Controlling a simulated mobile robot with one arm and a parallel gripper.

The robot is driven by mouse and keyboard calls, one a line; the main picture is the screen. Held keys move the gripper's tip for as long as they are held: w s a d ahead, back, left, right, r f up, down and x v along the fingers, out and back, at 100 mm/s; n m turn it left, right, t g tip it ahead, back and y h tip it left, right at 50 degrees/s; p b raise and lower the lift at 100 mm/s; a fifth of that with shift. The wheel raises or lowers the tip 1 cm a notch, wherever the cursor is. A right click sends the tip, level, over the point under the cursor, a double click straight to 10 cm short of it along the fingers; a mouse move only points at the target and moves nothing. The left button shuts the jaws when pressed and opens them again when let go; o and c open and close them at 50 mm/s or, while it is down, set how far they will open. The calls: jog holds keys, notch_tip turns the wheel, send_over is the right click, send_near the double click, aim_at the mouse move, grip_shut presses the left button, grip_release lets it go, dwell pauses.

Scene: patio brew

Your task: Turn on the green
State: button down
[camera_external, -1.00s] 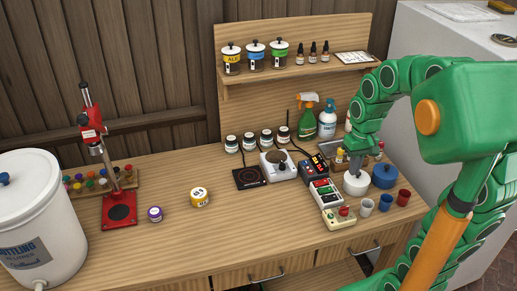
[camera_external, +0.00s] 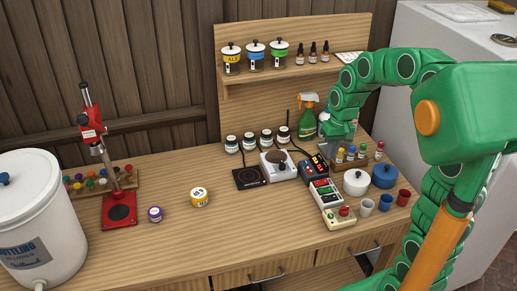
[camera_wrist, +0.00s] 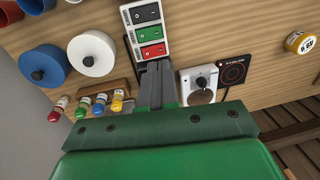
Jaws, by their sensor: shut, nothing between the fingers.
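A white switch strip (camera_wrist: 134,36) with black, green and red rocker switches is at the top middle of the wrist view. The green switch (camera_wrist: 149,33) lies between the black and the red one (camera_wrist: 153,51). I cannot tell which way the green rocker is tipped. The strip (camera_external: 325,195) also shows on the bench in the external view. My gripper (camera_wrist: 157,68) is shut and empty, its tips just short of the red end in the picture. In the external view my gripper (camera_external: 331,152) is behind the strip, near the controller (camera_external: 314,166).
A white stirrer plate (camera_external: 278,168) and black hotplate (camera_external: 250,178) are left.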

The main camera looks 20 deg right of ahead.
aim_at(321, 190)
jog(key=shift+f, duration=0.1)
jog(key=f, duration=0.4)
jog(key=a+f, duration=0.1)
jog(key=f, duration=0.8)
jog(key=shift+a+f, duration=0.35)
jog(key=shift+a+f, duration=0.1)
jog(key=shift+f, duration=0.15)
jog(key=shift+r, duration=0.1)
jog(key=shift+d+r, duration=0.25)
jog(key=shift+d, duration=0.55)
jog(key=shift+r, duration=0.1)
